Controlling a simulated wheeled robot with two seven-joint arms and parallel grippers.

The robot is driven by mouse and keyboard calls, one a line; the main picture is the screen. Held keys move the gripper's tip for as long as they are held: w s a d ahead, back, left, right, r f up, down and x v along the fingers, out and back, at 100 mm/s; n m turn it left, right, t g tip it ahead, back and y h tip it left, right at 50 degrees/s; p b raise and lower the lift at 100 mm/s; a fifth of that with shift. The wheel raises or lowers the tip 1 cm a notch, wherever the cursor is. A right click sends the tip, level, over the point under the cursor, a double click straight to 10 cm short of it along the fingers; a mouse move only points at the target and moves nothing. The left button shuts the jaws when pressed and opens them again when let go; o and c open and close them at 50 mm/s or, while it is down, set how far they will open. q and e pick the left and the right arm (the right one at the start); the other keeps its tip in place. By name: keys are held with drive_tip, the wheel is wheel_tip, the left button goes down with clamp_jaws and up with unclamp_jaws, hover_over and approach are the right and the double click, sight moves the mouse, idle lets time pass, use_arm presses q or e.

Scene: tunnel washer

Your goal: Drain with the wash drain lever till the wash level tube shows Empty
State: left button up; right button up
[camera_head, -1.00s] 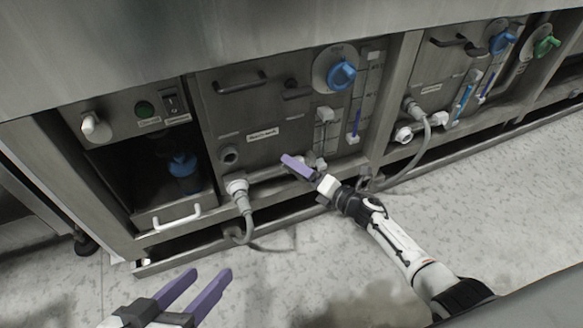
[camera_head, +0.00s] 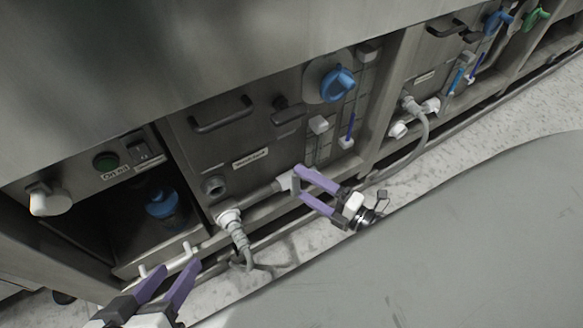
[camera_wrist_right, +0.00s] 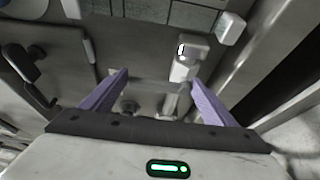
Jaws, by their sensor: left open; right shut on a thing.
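The wash drain lever (camera_head: 285,182) appears to be the pale part low on the middle panel, at the end of the grey drain pipe. My right gripper (camera_head: 299,182) is shut on it; its purple fingers hide much of it. In the right wrist view a grey bar (camera_wrist_right: 150,86) spans between the fingertips (camera_wrist_right: 160,84). The wash level tube (camera_head: 348,128) is right of the lever, with a blue column in its lower part; its marks are too small to read. My left gripper (camera_head: 165,288) is open and empty at lower left, in front of the cabinet.
A hose (camera_head: 237,238) hangs from the drain pipe. A second panel with its own tubes and hose (camera_head: 424,135) stands to the right.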

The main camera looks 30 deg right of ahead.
use_arm(q)
drive_tip(key=shift+s+a+r, duration=0.15)
drive_tip(key=shift+s+a, duration=0.05)
drive_tip(key=shift+s, duration=0.1)
use_arm(e)
drive_tip(key=shift+s+f, duration=0.1)
drive_tip(key=shift+f, duration=0.05)
use_arm(q)
drive_tip(key=shift+w, duration=0.1)
use_arm(e)
drive_tip(key=o, duration=1.5)
drive_tip(key=shift+d, duration=0.1)
use_arm(q)
drive_tip(key=shift+a+f+g+y+p, duration=0.3)
drive_tip(key=shift+a+f+p, duration=0.15)
drive_tip(key=shift+f+p, duration=0.35)
use_arm(e)
drive_tip(key=v, duration=1)
drive_tip(key=shift+s, duration=0.15)
use_arm(q)
drive_tip(key=shift+r, duration=0.15)
